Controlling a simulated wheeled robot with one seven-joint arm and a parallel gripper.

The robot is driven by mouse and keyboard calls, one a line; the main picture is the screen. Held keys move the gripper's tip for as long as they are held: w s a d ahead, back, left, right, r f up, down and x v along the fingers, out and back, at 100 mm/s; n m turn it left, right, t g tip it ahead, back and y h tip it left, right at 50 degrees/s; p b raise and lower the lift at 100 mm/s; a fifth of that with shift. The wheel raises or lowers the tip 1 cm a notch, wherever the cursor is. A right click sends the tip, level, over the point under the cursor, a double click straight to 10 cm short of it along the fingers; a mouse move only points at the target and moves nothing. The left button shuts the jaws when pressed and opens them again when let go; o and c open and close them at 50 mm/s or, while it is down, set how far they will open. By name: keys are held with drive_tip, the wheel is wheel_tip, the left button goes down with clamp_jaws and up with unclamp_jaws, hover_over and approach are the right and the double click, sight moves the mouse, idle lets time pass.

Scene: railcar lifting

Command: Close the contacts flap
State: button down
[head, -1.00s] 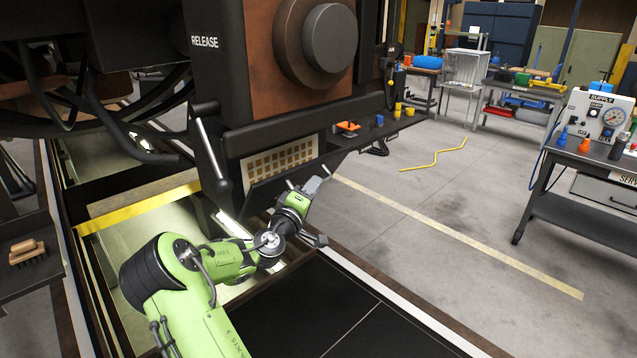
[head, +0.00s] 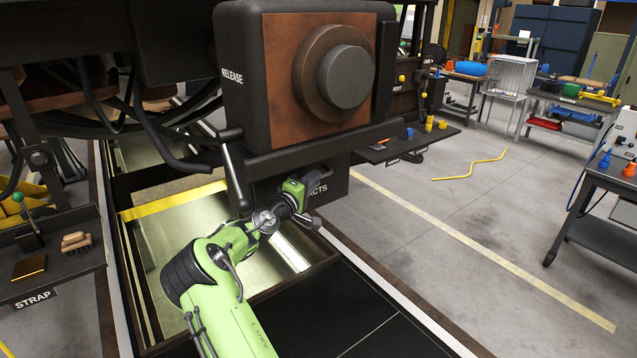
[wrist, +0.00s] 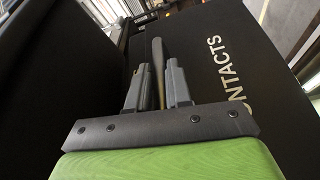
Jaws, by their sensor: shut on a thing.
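The contacts flap (head: 338,186) is a black panel below the big black box. My gripper (wrist: 157,90) is shut on a dark bar-like handle (wrist: 158,58) beside the flap's face. Whether the flap is fully flush or latched cannot be told.
The black box (head: 245,110) marked RELEASE hangs above, with a lever (head: 235,175) close to my arm. A small shelf (head: 435,142) juts out at the right. A dark side tray (head: 55,255) holds a brush at the left.

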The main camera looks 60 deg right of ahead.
drive_tip(key=shift+w+r, duration=0.1)
drive_tip(key=shift+r, duration=0.45)
drive_tip(key=c, duration=1.3)
unclamp_jaws()
drive_tip(key=shift+o, duration=0.9)
drive_tip(key=shift+w+d+f, duration=0.1)
drive_tip(key=shift+f, duration=0.1)
drive_tip(key=shift+a+f, duration=0.15)
drive_tip(key=shift+a, duration=0.1)
drive_tip(key=a+b, duration=0.2)
drive_tip(key=a, duration=0.5)
drive_tip(key=shift+f, duration=0.2)
drive_tip(key=shift+w, duration=0.1)
